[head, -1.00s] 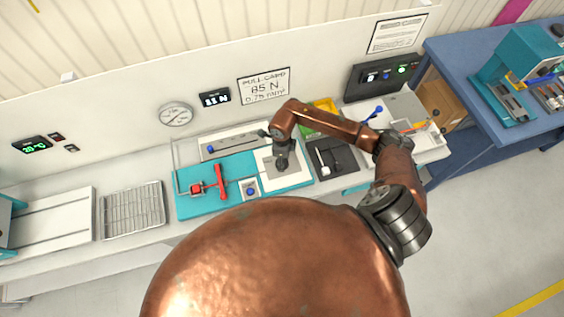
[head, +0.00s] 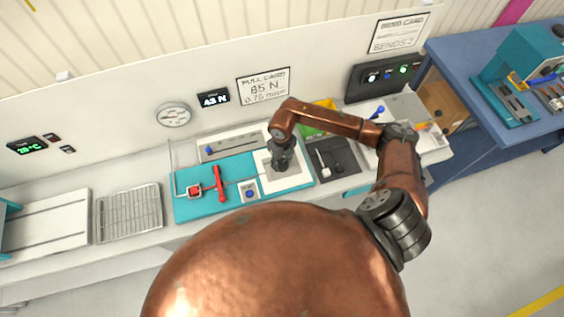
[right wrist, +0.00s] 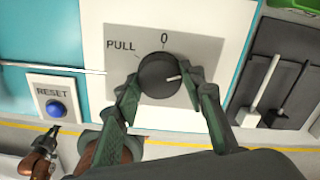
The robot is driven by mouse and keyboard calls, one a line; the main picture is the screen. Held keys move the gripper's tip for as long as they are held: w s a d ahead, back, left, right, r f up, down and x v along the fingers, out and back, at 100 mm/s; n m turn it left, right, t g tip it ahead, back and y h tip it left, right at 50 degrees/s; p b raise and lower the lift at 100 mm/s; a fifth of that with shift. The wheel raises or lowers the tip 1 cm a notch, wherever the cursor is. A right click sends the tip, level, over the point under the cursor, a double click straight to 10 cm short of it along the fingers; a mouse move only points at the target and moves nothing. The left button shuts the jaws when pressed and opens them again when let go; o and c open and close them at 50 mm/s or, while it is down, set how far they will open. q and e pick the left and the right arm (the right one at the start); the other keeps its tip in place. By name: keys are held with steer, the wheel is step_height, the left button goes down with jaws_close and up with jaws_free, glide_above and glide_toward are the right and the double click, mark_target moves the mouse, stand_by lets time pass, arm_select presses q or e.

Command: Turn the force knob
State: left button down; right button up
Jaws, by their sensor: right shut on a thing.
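The force knob (right wrist: 159,76) is a round black dial with a pale pointer mark, on a grey plate (right wrist: 205,50) marked PULL and 0. In the right wrist view the pointer faces right, clockwise of the 0. My right gripper (right wrist: 162,84) is shut on the knob, with one green-grey finger on each side. In the head view the gripper (head: 281,160) stands over the plate and hides the knob. The force display (head: 213,98) on the wall appears to read 43 N.
A blue RESET button (right wrist: 56,109) sits left of the knob. A red clamp (head: 219,184) stands on the teal base (head: 187,210). A dark tray (head: 346,170) lies close to the right. A pull card (head: 263,87) on the wall reads 85 N, 0.75 mm².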

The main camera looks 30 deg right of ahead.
mark_target(282, 163)
steer(key=shift+w+m, duration=0.1)
steer(key=shift+m, duration=0.2)
steer(key=o, duration=1.2)
steer(key=shift+c, duration=0.2)
steer(key=shift+r, duration=0.1)
step_height(282, 163, up, 12)
